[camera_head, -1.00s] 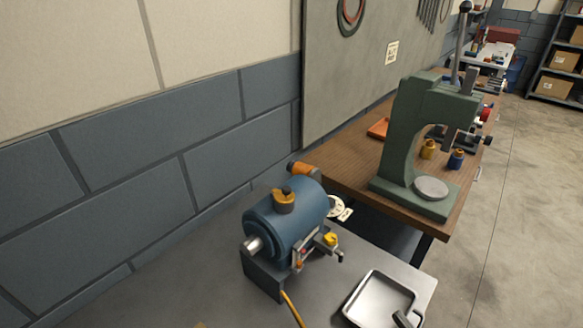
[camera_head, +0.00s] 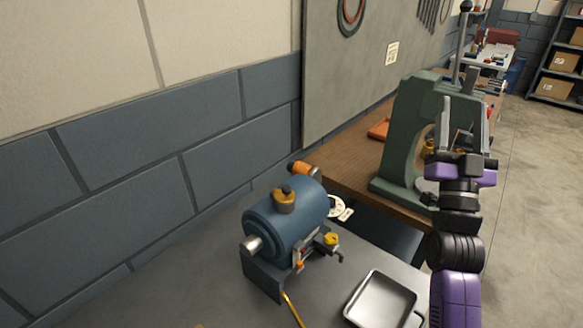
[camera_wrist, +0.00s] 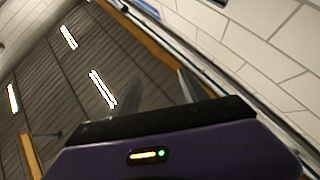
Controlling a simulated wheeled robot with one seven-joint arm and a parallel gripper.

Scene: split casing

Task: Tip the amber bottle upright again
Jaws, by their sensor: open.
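An amber-orange cylinder with a dark end (camera_head: 305,170), which looks like the amber bottle, lies on its side behind the blue motor-like machine (camera_head: 285,225). The machine hides part of its surroundings. My gripper (camera_head: 467,105) is raised at the right, fingers pointing up, apart from the bottle and in front of the green press. Its two fingers are spread with nothing held between them. The wrist view shows the fingers (camera_wrist: 158,88) against ceiling and wall; the bottle is not in that view.
A metal tray (camera_head: 350,311) sits at the grey bench's front right. The green press (camera_head: 400,130) stands on the wooden bench (camera_head: 345,165). A white round item (camera_head: 338,207) lies right of the machine. The block wall bounds the left; grey bench left of the machine is clear.

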